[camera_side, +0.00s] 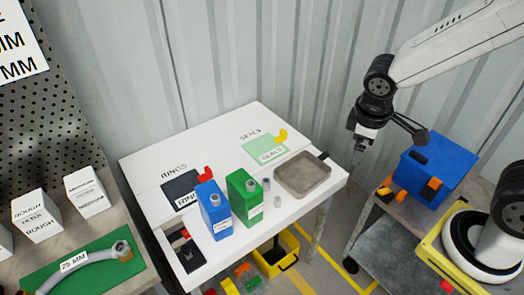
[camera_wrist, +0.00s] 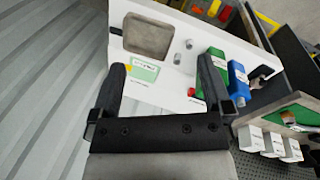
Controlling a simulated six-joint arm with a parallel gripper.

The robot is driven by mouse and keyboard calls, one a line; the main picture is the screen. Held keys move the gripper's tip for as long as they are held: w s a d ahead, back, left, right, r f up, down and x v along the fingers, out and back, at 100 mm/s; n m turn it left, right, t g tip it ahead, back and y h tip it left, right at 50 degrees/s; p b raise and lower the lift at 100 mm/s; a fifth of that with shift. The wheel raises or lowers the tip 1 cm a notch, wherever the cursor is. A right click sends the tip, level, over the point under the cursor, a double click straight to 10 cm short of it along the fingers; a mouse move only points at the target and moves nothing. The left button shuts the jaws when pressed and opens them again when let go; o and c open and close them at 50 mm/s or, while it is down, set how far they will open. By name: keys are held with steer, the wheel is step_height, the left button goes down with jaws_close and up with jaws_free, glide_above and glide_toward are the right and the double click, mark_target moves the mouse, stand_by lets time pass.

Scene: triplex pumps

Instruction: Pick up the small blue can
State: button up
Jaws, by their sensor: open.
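The small blue can (camera_side: 214,209) stands upright on the white table, left of a green can (camera_side: 244,196). My gripper (camera_side: 357,150) is beyond the table's right end in the side view, well away from both cans. Its two fingers (camera_wrist: 162,85) are spread apart in the wrist view, with nothing held between them.
A grey tray (camera_side: 303,175) and small grey cylinders (camera_side: 277,198) are right of the cans. Red and yellow pieces lie by the RINGS and SEALS labels. A blue box (camera_side: 432,172) stands on a cart at the right. White boxes (camera_side: 38,217) stand on the left bench.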

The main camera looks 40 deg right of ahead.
steer(key=n+h, duration=0.2)
steer(key=n, duration=0.1)
steer(key=r+n+t+y, duration=0.1)
steer(key=n+t+y, duration=0.1)
steer(key=n+t, duration=2)
glide_above(222, 223)
steer(key=s, duration=0.4)
steer(key=n+g, duration=0.5)
steer(key=f, duration=2.5)
steer(key=shift+a, duration=0.2)
steer(key=shift+w, duration=0.1)
steer(key=shift+w+d, duration=0.15)
steer(key=shift+w, duration=1.1)
